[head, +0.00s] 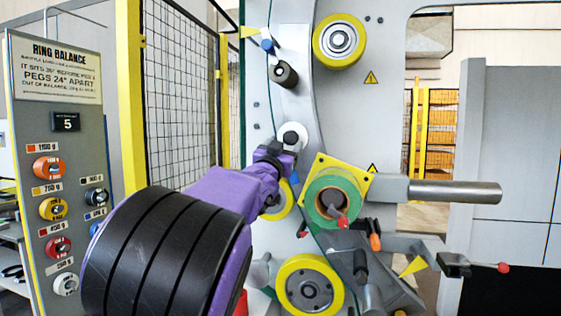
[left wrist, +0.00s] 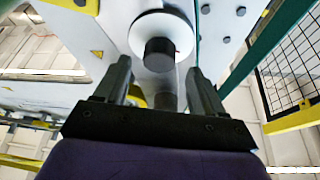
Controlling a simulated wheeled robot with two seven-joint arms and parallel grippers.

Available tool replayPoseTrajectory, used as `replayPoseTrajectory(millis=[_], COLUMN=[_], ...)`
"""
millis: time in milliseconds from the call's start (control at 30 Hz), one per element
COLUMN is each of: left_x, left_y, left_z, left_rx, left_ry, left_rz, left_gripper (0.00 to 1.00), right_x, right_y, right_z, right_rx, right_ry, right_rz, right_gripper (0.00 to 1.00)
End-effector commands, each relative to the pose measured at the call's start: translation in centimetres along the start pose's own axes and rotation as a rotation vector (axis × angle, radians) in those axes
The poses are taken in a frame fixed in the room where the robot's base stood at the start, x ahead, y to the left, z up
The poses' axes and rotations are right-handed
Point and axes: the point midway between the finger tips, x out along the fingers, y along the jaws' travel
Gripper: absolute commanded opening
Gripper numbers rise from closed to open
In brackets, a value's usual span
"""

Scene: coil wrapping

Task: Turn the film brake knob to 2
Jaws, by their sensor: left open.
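A white round disc (head: 292,137) on the grey machine face shows just beyond my left gripper (head: 275,150). In the left wrist view the disc (left wrist: 160,30) carries a short black knob (left wrist: 160,52). I take this for the film brake knob, but I can read no label or number on it. My left gripper (left wrist: 160,68) is open, its two fingers apart, with the black knob lying between or just beyond the fingertips in that view. I cannot tell whether they touch it. My right gripper is not in view.
A dark cylinder (head: 285,75) and a yellow-rimmed roller (head: 339,40) sit above. A green roll on a yellow plate (head: 360,177) and a steel bar (head: 455,192) stand to the right. A ring balance panel (head: 55,150) and mesh fence (head: 185,80) are at left.

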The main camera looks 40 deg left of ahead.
Motion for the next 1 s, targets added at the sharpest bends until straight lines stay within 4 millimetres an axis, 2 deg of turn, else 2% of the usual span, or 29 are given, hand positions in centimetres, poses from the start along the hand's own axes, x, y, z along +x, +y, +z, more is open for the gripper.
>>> replayPoseTrajectory(millis=[33,100,300,1000], left_x=[-1.6,-3.2,-5.8,-6.0], left_y=[0.1,0.1,0.1,0.2], left_z=[0.6,0.5,0.1,0.0], left_rx=[-0.001,-0.001,0.003,-0.002], left_ry=[0.003,0.002,0.001,0.001], left_rz=[-0.002,-0.001,0.0,0.003], left_gripper=[0.69,0.69,0.69,0.69], right_x=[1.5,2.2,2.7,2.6], right_y=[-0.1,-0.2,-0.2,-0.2], right_z=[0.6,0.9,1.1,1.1], right_rx=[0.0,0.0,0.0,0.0], right_ry=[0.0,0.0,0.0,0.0], right_rz=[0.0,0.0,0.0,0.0], right_gripper=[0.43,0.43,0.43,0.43])
